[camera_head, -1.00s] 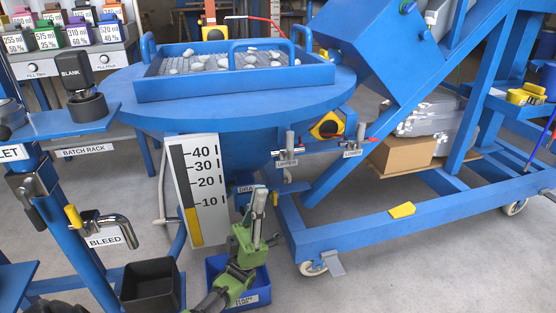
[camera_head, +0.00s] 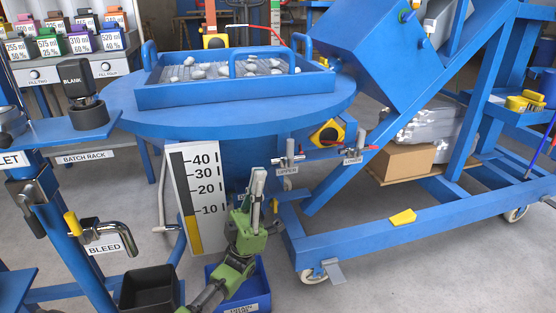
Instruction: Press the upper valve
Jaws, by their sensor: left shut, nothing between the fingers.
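The upper valve (camera_head: 289,156) is a small grey valve with a label reading UPPER, below the right side of the round blue tank (camera_head: 225,112). Its red handle points right. The lower valve (camera_head: 361,142), labelled LOWER, is further right, also with a red handle. My left gripper (camera_head: 258,172), grey fingers on a green wrist, points up in front of the tank, just left of and slightly below the upper valve in the picture. It is shut and empty, with a visible gap to the valve. My right gripper is not in view.
A level scale board (camera_head: 198,200) stands left of my gripper. A blue bin (camera_head: 255,285) and a black bin (camera_head: 150,287) are low in front. The blue wheeled frame (camera_head: 360,237) runs to the right. The BLEED valve (camera_head: 105,232) is at left.

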